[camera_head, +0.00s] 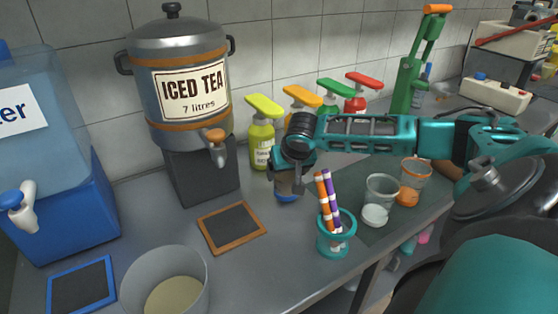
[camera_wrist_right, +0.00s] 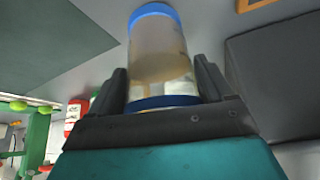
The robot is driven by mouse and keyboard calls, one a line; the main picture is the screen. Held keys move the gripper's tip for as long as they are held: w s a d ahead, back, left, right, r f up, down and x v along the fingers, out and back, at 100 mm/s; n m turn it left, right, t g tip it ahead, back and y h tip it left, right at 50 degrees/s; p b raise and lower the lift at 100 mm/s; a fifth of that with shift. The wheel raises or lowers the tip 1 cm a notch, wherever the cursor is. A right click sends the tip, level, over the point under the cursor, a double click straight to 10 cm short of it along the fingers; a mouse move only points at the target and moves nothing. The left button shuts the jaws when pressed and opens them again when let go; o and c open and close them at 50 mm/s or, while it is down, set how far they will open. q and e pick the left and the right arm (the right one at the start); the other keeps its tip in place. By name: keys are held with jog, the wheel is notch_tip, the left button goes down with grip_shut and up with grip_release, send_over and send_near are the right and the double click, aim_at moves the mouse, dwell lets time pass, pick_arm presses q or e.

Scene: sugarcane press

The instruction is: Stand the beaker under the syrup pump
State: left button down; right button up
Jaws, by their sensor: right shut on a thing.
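My right gripper (camera_head: 290,178) is shut on a clear beaker (camera_head: 287,196) with a blue band at its base, over the counter in front of the pump bottles. The right wrist view shows the beaker (camera_wrist_right: 160,45) between both fingers (camera_wrist_right: 161,78), with blue at both ends and a brownish tint. I cannot tell whether its base touches the counter. The syrup pumps stand in a row at the wall: lime (camera_head: 262,138), orange (camera_head: 301,98), green (camera_head: 333,90) and red (camera_head: 358,100). My arm hides the lower parts of several. My left gripper is out of view.
An iced tea urn (camera_head: 188,120) stands left on a dark block, with a framed slate (camera_head: 231,227) before it. A teal cup of striped straws (camera_head: 337,240) stands close in front of the gripper. Beakers with white (camera_head: 381,190) and orange (camera_head: 414,172) stand right.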

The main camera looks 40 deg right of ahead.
jog(key=shift+w+d+f, duration=0.1)
jog(key=shift+w+f, duration=0.1)
jog(key=shift+f, duration=0.1)
jog(key=shift+w+d, duration=0.35)
jog(key=shift+w, duration=0.3)
jog(key=shift+w+d, duration=0.4)
jog(key=shift+w, duration=0.2)
jog(key=shift+w+d, duration=0.35)
jog(key=shift+w, duration=0.3)
jog(key=w, duration=0.1)
jog(key=w+d, duration=0.1)
jog(key=shift+w+d, duration=0.25)
jog(key=shift+w, duration=0.05)
jog(key=shift+w+d+f, duration=0.1)
jog(key=shift+w+f, duration=0.05)
jog(key=shift+f, duration=0.45)
jog(key=o, duration=1.1)
